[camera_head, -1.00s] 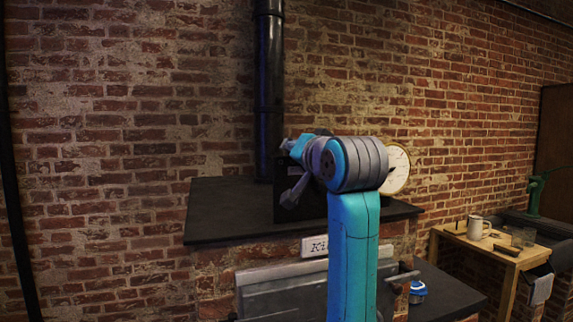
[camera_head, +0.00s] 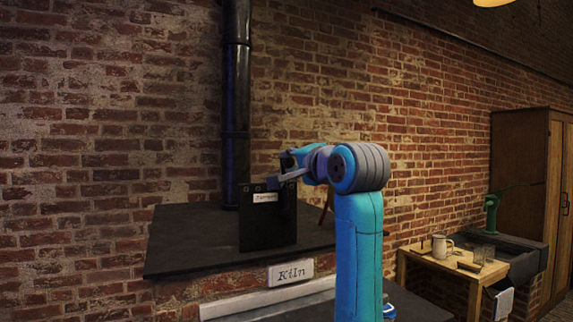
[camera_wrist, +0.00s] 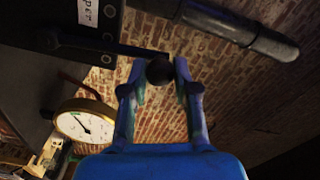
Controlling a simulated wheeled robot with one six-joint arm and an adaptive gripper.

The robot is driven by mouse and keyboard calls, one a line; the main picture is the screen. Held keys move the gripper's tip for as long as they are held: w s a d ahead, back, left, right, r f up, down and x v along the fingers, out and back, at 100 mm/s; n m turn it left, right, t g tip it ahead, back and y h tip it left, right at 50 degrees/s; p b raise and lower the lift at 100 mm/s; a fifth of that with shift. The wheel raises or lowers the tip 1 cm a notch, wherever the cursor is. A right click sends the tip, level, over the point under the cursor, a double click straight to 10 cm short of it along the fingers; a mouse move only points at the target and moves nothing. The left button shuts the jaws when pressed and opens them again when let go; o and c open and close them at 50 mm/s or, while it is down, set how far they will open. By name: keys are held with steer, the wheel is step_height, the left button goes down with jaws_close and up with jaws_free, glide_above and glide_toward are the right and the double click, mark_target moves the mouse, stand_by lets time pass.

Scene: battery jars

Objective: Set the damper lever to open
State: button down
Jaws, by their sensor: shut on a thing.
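The damper box (camera_head: 268,228) is a black upright box with a small white label (camera_head: 265,197), standing on the dark kiln top. In the wrist view the box (camera_wrist: 72,40) is at the upper left, and the dark lever (camera_wrist: 112,47) runs from it to a round black knob (camera_wrist: 159,70). My gripper (camera_head: 284,170) is at the box's upper right edge in the head view. In the wrist view my gripper (camera_wrist: 159,66) has its fingers on both sides of the knob and is shut on it. The knob is not clear in the head view.
A black stove pipe (camera_head: 237,100) rises behind the box. The kiln top (camera_head: 185,245) has bare room left of the box. A round clock (camera_wrist: 86,124) shows in the wrist view. A wooden table (camera_head: 425,258) with a mug (camera_head: 441,245) stands at the right.

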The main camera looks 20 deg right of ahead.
steer(key=shift+d, duration=0.1)
stand_by(0.3)
steer(key=c, duration=0.9)
jaws_free()
steer(key=shift+o, duration=0.2)
steer(key=s, duration=1.2)
